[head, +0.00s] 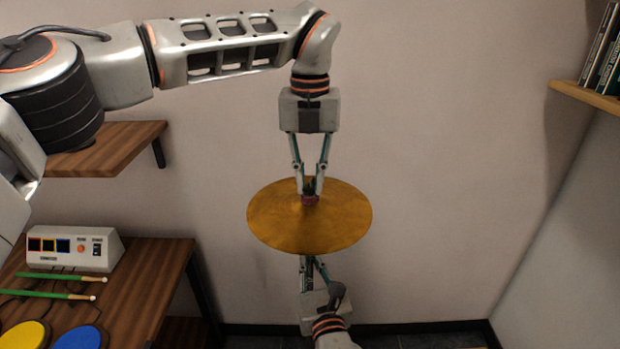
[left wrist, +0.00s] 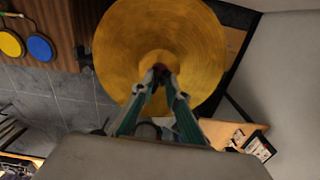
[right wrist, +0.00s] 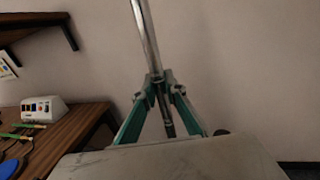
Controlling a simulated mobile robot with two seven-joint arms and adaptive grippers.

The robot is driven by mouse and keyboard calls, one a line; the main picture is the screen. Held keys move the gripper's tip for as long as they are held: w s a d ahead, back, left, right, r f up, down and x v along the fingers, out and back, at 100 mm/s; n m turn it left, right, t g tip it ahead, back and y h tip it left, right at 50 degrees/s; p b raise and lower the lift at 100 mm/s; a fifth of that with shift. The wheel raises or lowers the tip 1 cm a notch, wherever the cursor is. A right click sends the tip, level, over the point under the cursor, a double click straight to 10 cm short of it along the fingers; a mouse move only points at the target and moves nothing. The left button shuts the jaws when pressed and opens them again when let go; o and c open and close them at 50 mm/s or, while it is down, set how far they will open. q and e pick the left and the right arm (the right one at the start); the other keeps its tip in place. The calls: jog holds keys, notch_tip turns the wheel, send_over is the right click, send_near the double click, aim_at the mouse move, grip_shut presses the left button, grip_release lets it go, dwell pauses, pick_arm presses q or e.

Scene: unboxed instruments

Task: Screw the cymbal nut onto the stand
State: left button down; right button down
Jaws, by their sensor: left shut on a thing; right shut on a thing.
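A round golden cymbal (head: 275,222) sits roughly level in the middle of the head view, and it also fills the top of the left wrist view (left wrist: 125,50). My left gripper (head: 310,192) points down above the cymbal's centre and is shut on a small dark red cymbal nut (head: 310,200). The nut is mostly hidden between the fingertips, so its threads do not show. The metal stand pole (right wrist: 144,35) rises in the right wrist view. My right gripper (right wrist: 158,82) is shut on this pole, below the cymbal. The pole's top is hidden.
At the left, a wooden table (head: 150,285) carries a white control box (head: 75,249), green drumsticks (head: 60,277) and yellow and blue pads (head: 78,341). Wooden shelves are at left (head: 105,148) and upper right (head: 590,97). Room right of the cymbal is clear.

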pick_arm(q)
jog(key=m, duration=0.2)
jog(key=shift+m, duration=0.4)
pick_arm(e)
jog(key=shift+r, duration=0.15)
pick_arm(q)
jog(key=c, duration=1.9)
grip_release()
notch_tip(320, 180, up, 12)
pick_arm(e)
jog(key=c, duration=2)
grip_release()
